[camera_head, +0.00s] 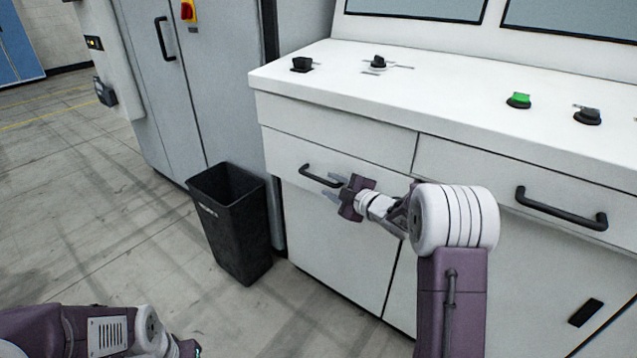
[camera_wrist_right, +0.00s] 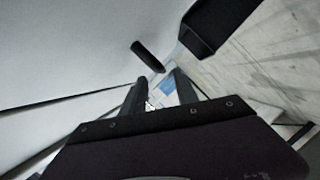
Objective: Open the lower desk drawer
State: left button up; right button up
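The white desk (camera_head: 345,78) has a drawer front (camera_head: 285,155) on its left side with a black bar handle (camera_head: 318,177), below a plain upper panel (camera_head: 330,126). My right gripper (camera_head: 333,187) is at the right end of this handle, with its two fingers apart. In the right wrist view the handle (camera_wrist_right: 147,57) lies just past the open fingertips (camera_wrist_right: 160,78), toward the left finger, and nothing shows between the fingers. Contact cannot be told. The drawer looks closed. My left arm shows at the lower left of the head view; its gripper is out of frame.
A black bin (camera_head: 235,225) stands on the floor left of the desk; it also shows in the right wrist view (camera_wrist_right: 212,25). A grey cabinet (camera_head: 185,90) is behind it. Another drawer handle (camera_head: 560,210) is at the right. The floor at left is clear.

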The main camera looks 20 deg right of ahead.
aim_at(323, 182)
jog(key=b+x, duration=0.1)
jog(key=x, duration=0.6)
jog(key=shift+f, duration=0.1)
grip_shut()
dwell(1.1)
